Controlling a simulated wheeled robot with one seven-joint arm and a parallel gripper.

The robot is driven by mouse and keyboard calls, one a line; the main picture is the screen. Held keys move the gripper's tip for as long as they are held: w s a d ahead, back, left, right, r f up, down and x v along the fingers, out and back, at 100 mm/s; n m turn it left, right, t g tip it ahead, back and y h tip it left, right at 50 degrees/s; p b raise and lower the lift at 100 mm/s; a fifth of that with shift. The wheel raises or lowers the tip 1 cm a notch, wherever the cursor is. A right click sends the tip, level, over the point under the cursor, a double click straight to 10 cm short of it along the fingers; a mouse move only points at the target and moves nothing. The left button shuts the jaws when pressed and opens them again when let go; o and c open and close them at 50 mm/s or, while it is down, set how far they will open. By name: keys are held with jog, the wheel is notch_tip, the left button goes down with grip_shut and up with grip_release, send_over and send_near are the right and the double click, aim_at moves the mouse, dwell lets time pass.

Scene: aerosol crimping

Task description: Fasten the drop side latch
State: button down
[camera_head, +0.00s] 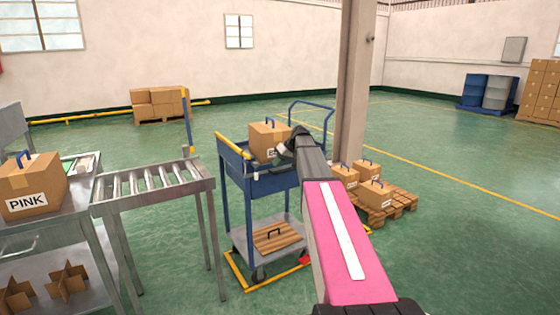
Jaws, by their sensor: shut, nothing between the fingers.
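A blue cart (248,183) stands in the middle, with a blue upper tray and a grey lower shelf. Its near blue side panel (272,186) looks raised, but I cannot tell whether it is latched. The latch is too small or hidden to make out. A cardboard box (262,136) with a blue handle and a label stands in the upper tray. My gripper (283,151) is shut at the tray's near right, in front of the box's right side. My arm hides part of the cart, and I cannot tell whether the gripper touches it.
A roller conveyor (152,184) stands close to the cart's left. A grey bench (82,212) holds a box marked PINK (30,187). A pallet (393,210) with boxes and a pillar (353,90) are behind right.

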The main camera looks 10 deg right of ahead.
jog(key=x, duration=0.5)
jog(key=shift+f, duration=0.1)
jog(key=a, duration=0.1)
jog(key=s+a, duration=0.1)
jog(key=a, duration=0.1)
jog(key=shift+a+f, duration=0.1)
jog(key=shift+a, duration=0.5)
